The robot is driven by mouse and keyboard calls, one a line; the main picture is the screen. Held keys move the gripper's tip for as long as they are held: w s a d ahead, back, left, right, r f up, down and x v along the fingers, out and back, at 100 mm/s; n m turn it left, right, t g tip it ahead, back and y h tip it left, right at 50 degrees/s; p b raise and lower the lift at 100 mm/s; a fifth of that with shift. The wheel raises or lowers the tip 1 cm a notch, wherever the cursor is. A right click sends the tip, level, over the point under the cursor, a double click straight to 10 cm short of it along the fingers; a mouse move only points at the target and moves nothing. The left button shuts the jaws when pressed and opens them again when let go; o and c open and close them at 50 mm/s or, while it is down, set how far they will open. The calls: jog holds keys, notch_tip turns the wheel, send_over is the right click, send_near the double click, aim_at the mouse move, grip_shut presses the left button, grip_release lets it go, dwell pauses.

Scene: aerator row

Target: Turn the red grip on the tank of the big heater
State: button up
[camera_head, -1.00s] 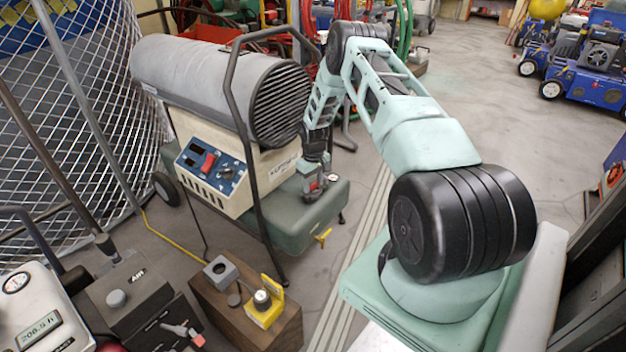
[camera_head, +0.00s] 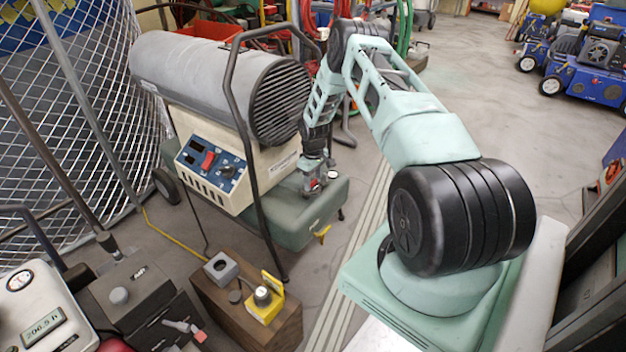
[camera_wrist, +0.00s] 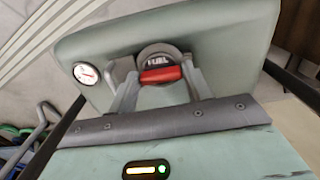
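The big heater (camera_head: 222,85) has a grey barrel above a cream body, standing on a green tank (camera_head: 325,205). In the wrist view the tank top (camera_wrist: 225,45) carries a round cap marked FUEL with a red grip (camera_wrist: 160,74) across it. My gripper (camera_wrist: 160,80) is over the cap, one finger at each end of the red grip. The fingers are spread; a narrow gap seems to show at the left, and I cannot tell whether the right one touches. In the head view my gripper (camera_head: 313,184) is low over the tank and largely hides the cap.
A white dial gauge (camera_wrist: 87,73) sits on the tank beside the cap. The heater's dark tube handle (camera_head: 240,110) rises close to my arm. A wooden block (camera_head: 270,325) with a yellow fixture (camera_head: 265,303) stands in front.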

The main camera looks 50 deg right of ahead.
aim_at(313, 182)
jog(key=o, duration=0.3)
notch_tip(313, 182, up, 17)
jog(key=p, duration=0.4)
jog(key=shift+r, duration=0.2)
dwell(0.4)
